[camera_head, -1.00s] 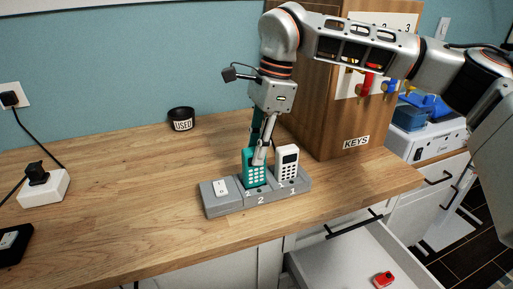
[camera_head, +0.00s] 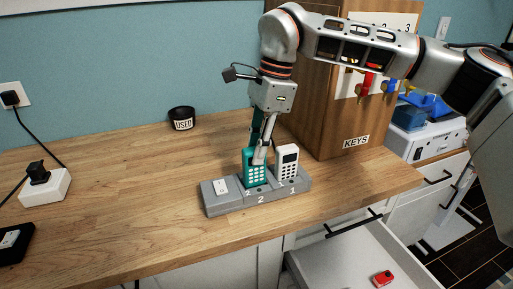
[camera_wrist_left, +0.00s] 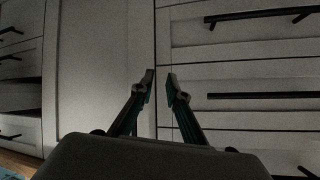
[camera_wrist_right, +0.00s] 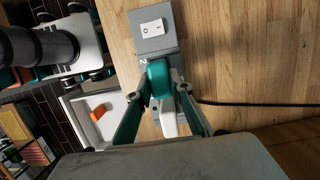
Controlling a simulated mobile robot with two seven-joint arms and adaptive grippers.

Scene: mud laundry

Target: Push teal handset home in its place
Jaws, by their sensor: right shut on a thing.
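The teal handset (camera_head: 252,171) stands upright in the slot marked 2 of the grey charging base (camera_head: 215,201). It also shows in the right wrist view (camera_wrist_right: 159,80). My right gripper (camera_head: 258,160) is shut on the teal handset from above, with one finger on each side of it. The handset's lower end is hidden in the base. A white handset (camera_head: 287,164) stands beside it in the slot marked 1. My left gripper (camera_wrist_left: 159,79) is apart from all this, its fingers parted and empty in front of white cabinet fronts.
A switch (camera_head: 221,186) sits at the base's left end. A black USED cup (camera_head: 182,119) stands behind. The wooden KEYS cabinet (camera_head: 330,110) rises close at the right. An open drawer (camera_head: 345,262) below holds a red item (camera_head: 383,279).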

